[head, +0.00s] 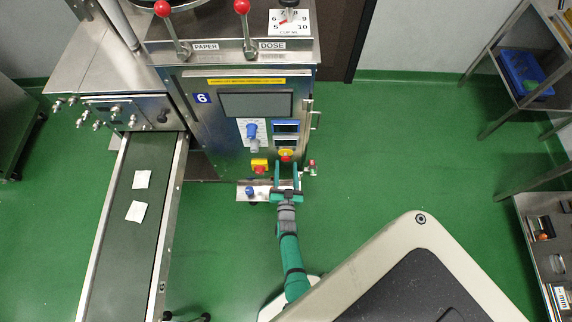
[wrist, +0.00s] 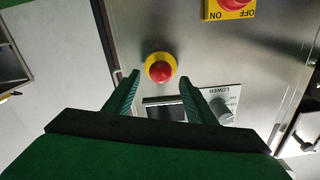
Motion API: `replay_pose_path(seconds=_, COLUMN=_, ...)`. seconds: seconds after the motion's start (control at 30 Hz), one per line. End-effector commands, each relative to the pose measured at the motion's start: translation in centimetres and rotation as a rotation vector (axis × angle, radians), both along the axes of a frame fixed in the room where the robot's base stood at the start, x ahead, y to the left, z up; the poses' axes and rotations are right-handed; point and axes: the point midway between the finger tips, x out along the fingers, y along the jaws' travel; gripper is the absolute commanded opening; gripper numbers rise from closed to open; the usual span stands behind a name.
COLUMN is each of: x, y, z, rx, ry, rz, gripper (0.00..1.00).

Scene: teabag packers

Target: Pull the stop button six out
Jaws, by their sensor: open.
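The stop button (head: 286,154) is a red mushroom head on a yellow ring, on the front panel of the machine marked 6 (head: 203,98). In the wrist view the red button (wrist: 161,71) sits a little beyond the fingertips, roughly centred between them. My gripper (head: 287,168) is open and empty, its two green fingers pointing at the panel just below the button. The wrist view shows the gripper (wrist: 160,86) with its fingers spread to either side. I cannot tell the exact gap between the fingertips and the button.
A red-on-yellow OFF/ON switch (head: 259,166) is left of the stop button. A LOWER knob (wrist: 222,108) and a small dark display (wrist: 164,110) are near the fingers. A conveyor (head: 120,230) with two teabags runs at the left. A steel rack (head: 500,75) stands at the right.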

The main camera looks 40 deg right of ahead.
Motion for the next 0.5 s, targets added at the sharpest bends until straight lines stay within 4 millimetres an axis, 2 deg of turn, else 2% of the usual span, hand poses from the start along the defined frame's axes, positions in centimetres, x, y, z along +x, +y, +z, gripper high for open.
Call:
replay_pose_path(seconds=0.2, x=1.29, y=-0.91, z=-0.05, rx=0.000, ry=0.002, rz=0.001, gripper=0.50)
replay_pose_path(seconds=0.5, x=1.46, y=-1.03, z=-0.06, rx=0.001, ry=0.001, rz=0.001, gripper=0.50)
